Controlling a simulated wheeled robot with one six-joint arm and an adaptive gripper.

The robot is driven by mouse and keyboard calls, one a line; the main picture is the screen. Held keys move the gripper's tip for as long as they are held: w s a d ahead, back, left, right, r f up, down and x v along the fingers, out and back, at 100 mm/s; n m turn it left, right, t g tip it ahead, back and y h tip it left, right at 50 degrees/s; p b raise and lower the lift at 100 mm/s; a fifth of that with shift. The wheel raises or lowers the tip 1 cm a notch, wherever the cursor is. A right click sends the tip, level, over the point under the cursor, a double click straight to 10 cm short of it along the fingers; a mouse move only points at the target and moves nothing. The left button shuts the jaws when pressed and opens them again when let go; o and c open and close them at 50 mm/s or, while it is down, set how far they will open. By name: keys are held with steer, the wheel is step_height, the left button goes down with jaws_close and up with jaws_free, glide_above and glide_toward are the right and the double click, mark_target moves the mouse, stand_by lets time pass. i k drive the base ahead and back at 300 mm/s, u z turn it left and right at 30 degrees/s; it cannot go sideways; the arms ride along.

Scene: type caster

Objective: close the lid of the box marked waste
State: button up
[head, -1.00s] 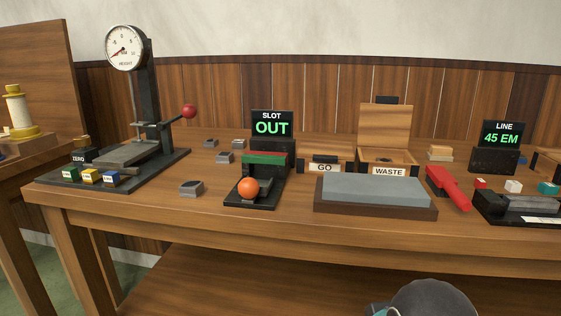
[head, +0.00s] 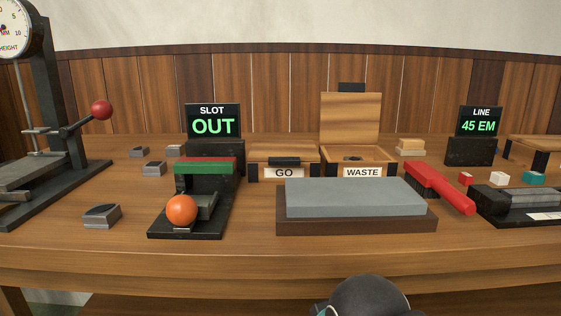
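The wooden box marked WASTE (head: 376,172) stands at the middle of the bench, behind the grey stone block. Its lid (head: 350,118) is open and stands upright at the back, with a dark tab (head: 351,87) on its top edge. Something small and dark lies inside the box, too small to name. A dark rounded part of my arm shows at the bottom edge, below the bench top. The fingers of my gripper are not visible.
The grey stone on its brown base (head: 355,222) lies in front of the box. The closed GO box (head: 268,155) stands beside it on the left. A red-handled brush (head: 440,188) lies to the right. A slot gauge with an orange ball (head: 181,210) is at front left.

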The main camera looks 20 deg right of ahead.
mark_target(351, 115)
steer(key=u, duration=0.3)
steer(key=k, duration=0.95)
steer(key=z, duration=0.25)
